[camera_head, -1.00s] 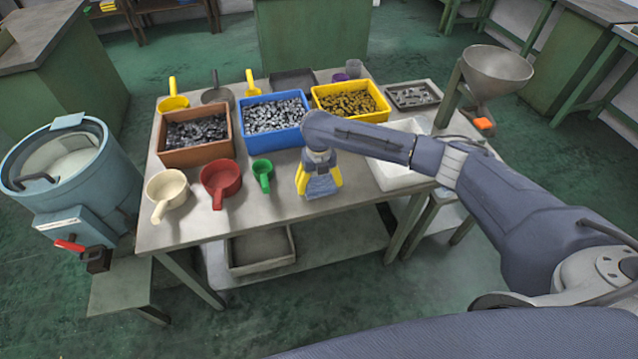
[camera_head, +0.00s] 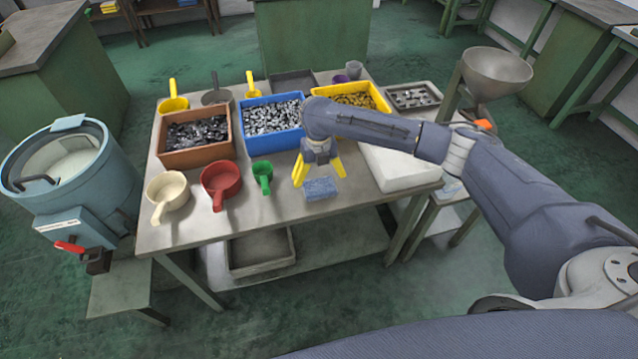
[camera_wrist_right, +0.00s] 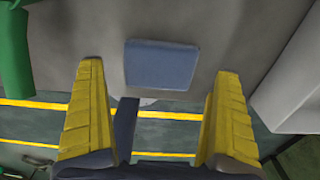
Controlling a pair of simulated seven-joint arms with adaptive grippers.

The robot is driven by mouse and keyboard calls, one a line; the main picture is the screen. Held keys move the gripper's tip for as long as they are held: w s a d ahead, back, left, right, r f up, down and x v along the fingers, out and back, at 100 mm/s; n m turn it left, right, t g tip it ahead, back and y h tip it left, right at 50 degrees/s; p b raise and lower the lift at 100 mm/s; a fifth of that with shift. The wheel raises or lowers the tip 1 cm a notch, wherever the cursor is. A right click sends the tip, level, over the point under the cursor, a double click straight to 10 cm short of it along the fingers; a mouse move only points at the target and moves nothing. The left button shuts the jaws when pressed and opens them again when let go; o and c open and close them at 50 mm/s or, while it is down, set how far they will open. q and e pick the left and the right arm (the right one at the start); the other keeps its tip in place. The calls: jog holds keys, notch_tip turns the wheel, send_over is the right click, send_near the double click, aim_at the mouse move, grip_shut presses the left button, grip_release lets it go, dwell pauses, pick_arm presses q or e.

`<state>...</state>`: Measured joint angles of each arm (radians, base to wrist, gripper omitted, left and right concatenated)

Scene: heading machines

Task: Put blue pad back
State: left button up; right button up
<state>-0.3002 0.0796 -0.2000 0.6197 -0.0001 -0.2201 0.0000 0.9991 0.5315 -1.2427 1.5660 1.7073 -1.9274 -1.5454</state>
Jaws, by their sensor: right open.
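The blue pad (camera_head: 321,189) lies flat on the grey table near its front edge, right of the green scoop. It also shows in the right wrist view (camera_wrist_right: 161,64), beyond the fingertips and between their lines. My right gripper (camera_head: 318,172) is open and empty, with its yellow fingers above and just behind the pad, apart from it. In the right wrist view both fingers (camera_wrist_right: 153,85) are spread wide with nothing between them. My left gripper is not in view.
A green scoop (camera_head: 262,176), a red scoop (camera_head: 221,180) and a cream scoop (camera_head: 168,192) stand left of the pad. Behind are brown (camera_head: 196,158), blue (camera_head: 273,140) and yellow (camera_head: 385,108) bins of metal parts. A white tray (camera_head: 400,178) is at right.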

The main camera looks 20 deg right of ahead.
aim_at(319, 184)
notch_tip(319, 184, up, 8)
jog(key=shift+f, duration=0.25)
dwell(0.5)
